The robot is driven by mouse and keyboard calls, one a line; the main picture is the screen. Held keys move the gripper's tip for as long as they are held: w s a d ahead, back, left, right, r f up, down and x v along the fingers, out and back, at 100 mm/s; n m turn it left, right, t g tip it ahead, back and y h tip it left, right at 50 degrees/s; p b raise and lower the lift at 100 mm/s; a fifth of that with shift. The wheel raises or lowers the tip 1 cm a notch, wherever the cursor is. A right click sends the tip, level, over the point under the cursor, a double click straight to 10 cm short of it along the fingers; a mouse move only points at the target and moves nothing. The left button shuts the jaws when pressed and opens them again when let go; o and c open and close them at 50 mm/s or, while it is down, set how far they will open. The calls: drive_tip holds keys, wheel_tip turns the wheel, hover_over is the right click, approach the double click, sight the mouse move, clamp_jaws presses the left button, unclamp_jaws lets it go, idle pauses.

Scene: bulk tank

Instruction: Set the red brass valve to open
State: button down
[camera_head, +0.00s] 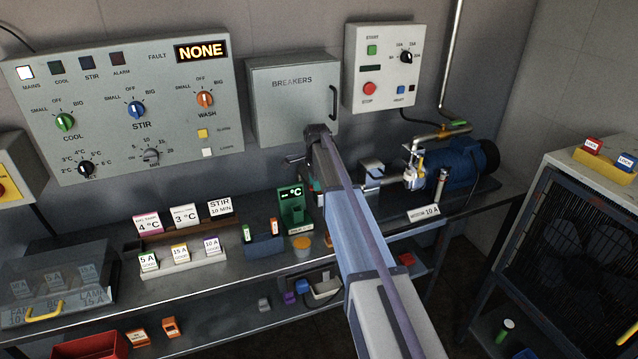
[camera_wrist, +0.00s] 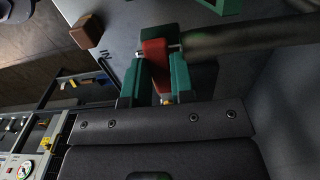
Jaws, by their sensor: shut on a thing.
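The red valve handle (camera_wrist: 155,62) is between the two green fingers of my gripper (camera_wrist: 157,78) in the wrist view, and the fingers are shut on it. The handle points toward the wrist, crosswise to the dark pipe (camera_wrist: 245,42) that runs off to the right. A small brassy bit (camera_wrist: 167,99) shows below the handle; most of the valve body is hidden by the fingers. In the head view my arm reaches to the back of the bench and hides most of the gripper and the valve.
The blue pump (camera_head: 455,163) and a brass pipe with a green handle (camera_head: 458,125) stand to the right. A green °C meter (camera_head: 292,208) stands close left of my arm. The breaker box (camera_head: 290,100) hangs behind. A brown block (camera_wrist: 87,32) shows in the wrist view.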

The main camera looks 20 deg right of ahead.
drive_tip(key=c, duration=1)
unclamp_jaws()
drive_tip(key=shift+o, duration=0.2)
wheel_tip(320, 180, up, 11)
drive_tip(key=p, duration=1.1)
drive_tip(key=shift+f, duration=0.1)
